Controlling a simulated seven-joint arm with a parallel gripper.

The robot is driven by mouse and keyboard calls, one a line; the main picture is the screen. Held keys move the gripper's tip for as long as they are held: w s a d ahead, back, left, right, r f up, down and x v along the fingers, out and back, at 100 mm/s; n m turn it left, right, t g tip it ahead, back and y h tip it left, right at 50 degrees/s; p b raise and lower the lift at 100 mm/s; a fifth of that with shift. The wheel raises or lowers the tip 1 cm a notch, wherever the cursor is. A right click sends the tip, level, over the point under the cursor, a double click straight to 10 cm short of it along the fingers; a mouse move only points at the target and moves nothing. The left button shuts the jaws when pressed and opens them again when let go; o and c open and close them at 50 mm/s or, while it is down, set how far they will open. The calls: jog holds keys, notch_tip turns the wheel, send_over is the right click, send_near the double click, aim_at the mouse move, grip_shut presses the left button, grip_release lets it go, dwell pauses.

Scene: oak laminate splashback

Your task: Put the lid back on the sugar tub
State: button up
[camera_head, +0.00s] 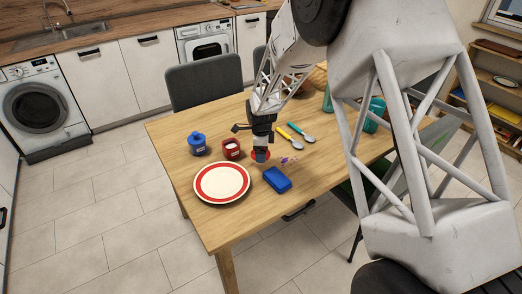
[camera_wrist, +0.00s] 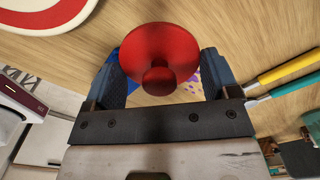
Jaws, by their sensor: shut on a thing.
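The red lid (camera_head: 261,155) is a round disc with a knob, held in my gripper (camera_head: 261,149) above the table. In the wrist view the lid (camera_wrist: 159,45) sits between the two fingers of my gripper (camera_wrist: 160,72), its knob towards the camera. The red tub (camera_head: 231,150) stands open just left of my gripper, with white contents at its top. The lid is apart from the tub. The label is too small to read.
A blue lidded tub (camera_head: 197,144) stands left of the red tub. A red-rimmed plate (camera_head: 222,198) lies in front, with a blue box (camera_head: 277,179) to its right. A yellow spoon (camera_head: 284,133) and a teal spoon (camera_head: 297,128) lie behind right.

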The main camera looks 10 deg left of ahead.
dwell(0.3)
jog(key=w+a+r, duration=0.3)
jog(key=a+r, duration=0.5)
jog(key=a, duration=0.5)
jog(key=shift+w, duration=0.4)
jog(key=shift+a+f, duration=0.1)
jog(key=shift+f, duration=0.05)
jog(key=shift+f, duration=2.9)
jog(key=shift+f, duration=0.25)
dwell(0.5)
jog(key=o, duration=0.8)
jog(key=shift+r, duration=0.15)
